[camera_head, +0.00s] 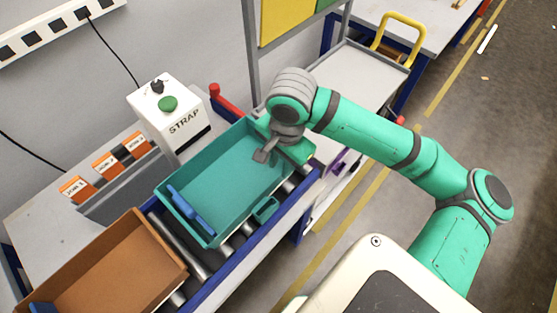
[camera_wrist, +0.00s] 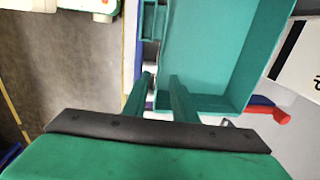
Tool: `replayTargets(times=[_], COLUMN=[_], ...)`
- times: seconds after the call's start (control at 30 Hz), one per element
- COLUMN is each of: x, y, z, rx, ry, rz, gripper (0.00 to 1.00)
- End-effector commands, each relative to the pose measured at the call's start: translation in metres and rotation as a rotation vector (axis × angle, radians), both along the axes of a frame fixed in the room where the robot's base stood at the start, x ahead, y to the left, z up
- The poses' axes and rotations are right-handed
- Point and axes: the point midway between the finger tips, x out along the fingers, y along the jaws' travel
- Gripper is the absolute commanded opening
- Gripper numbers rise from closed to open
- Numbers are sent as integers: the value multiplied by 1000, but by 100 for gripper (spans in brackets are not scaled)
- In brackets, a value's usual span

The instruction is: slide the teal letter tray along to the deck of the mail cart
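The teal letter tray (camera_head: 222,165) sits on the rollers in the head view, with a blue item (camera_head: 190,205) inside near its left end. A small handle sticks out of its front side. In the wrist view the tray (camera_wrist: 215,104) fills the upper right. My gripper (camera_wrist: 161,80) is at the tray's right end; its two fingers stand apart with nothing visibly clamped between them. I cannot tell whether they touch the tray. My wrist hides part of that end in the head view. The mail cart's grey deck (camera_head: 352,78) lies beyond, to the upper right, and looks empty.
A brown tray (camera_head: 105,270) stands on the rollers (camera_head: 200,252) at lower left. The white STRAP machine (camera_head: 170,112) stands behind the teal tray. A red post (camera_head: 228,105) is near its far corner. A yellow handle (camera_head: 400,35) rises from the cart.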

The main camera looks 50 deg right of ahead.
Motion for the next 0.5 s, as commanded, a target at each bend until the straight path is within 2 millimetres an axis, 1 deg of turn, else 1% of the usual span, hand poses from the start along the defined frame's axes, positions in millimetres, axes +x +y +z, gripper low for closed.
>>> replayTargets(times=[0.27,0.37,0.5], x=[5,6,4], y=[6,6,2], z=[-1,-7,-24], rx=[0,2,2], ry=[-3,-3,-3], rz=[18,16,6], gripper=[25,25,25])
